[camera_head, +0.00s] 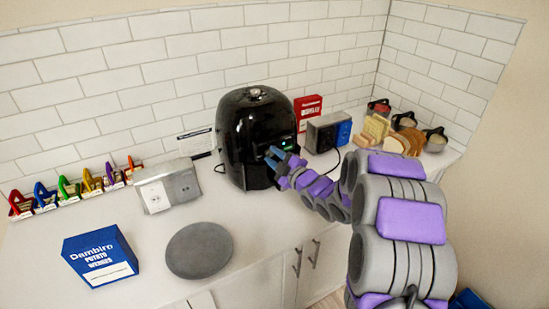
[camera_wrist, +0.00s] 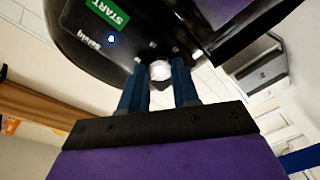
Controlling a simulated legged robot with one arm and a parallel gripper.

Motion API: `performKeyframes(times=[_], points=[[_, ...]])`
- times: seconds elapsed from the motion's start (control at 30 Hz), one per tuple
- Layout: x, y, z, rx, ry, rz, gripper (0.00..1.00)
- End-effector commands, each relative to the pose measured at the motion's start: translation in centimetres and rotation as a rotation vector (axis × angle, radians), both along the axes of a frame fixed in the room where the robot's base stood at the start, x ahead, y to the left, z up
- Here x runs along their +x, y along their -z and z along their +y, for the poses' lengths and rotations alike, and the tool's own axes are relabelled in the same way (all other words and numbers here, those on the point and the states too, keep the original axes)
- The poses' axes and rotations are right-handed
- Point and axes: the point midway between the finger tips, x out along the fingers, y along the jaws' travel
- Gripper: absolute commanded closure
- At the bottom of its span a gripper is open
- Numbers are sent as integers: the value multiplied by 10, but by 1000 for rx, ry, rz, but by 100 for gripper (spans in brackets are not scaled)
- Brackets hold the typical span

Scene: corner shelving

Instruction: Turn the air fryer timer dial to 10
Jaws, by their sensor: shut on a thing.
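The black air fryer (camera_head: 250,125) stands upright on the counter against the tiled wall. In the wrist view its dark front (camera_wrist: 85,45) fills the top and carries a green START label. The timer dial (camera_wrist: 160,70) shows as a small pale round knob between my fingertips; its markings cannot be read. My gripper (camera_head: 273,157) is at the front of the fryer. In the wrist view my gripper's two blue fingers (camera_wrist: 160,78) sit on either side of the dial, shut on it. The dial is hidden by my gripper in the head view.
A toaster (camera_head: 322,132) and a red box (camera_head: 307,108) stand right of the fryer, with bread (camera_head: 395,142) beyond. A metal outlet box (camera_head: 168,187), a blue potato wedges box (camera_head: 98,257), a round grey plate (camera_head: 199,250) and several colourful clips are left. Counter between them is clear.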

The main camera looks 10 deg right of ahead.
Motion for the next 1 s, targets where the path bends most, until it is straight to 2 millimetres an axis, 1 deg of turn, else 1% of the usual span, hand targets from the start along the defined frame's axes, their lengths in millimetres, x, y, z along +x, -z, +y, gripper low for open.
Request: performKeyframes(times=[0.17,0.37,0.57,1.0], points=[[-1,2,1,18,-2,13,100],[-1,2,1,97,-2,45,100],[-1,0,1,246,-2,95,100],[-1,2,1,637,0,230,100]])
